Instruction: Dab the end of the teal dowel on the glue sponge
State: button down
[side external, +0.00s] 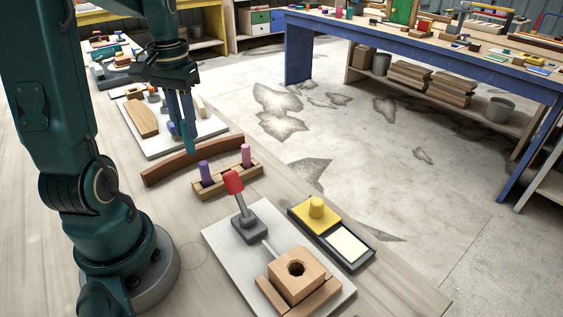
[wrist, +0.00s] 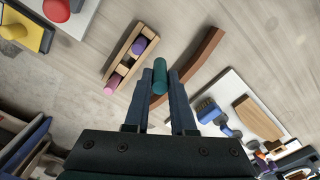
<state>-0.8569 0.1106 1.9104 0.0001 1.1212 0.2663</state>
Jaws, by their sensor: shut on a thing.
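My gripper (side external: 182,122) is shut on the teal dowel (side external: 188,137), which hangs upright beneath the fingers. In the wrist view the dowel (wrist: 160,76) sits between the two fingertips (wrist: 161,88). The dowel is over or close to the brown curved stringer (side external: 192,161); I cannot tell whether they touch. A dark two-part tray (side external: 374,257) stands at the right of the bench. It holds a pale cream pad (side external: 347,245), which looks like the glue sponge, and a yellow block with a knob (side external: 317,207). The gripper is well away from the tray.
A wooden rack (side external: 230,179) holds a purple dowel (side external: 205,173) and a pink dowel (side external: 246,155). Another board (side external: 205,129) with tools lies behind.

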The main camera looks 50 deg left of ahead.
jog(key=s+a+r+n, duration=0.1)
jog(key=a+r+n, duration=0.3)
jog(key=n, duration=0.1)
jog(key=w+d, duration=1.2)
jog(key=w, duration=0.2)
jog(key=d+f+m, duration=0.2)
jog(key=d+m, duration=0.1)
jog(key=d, duration=0.9)
jog(key=d+f+m, duration=0.2)
jog(key=d, duration=1)
jog(key=shift+w+d+f, duration=0.1)
jog(key=shift+f, duration=2.7)
jog(key=shift+f, duration=0.65)
jog(key=shift+r, duration=0.1)
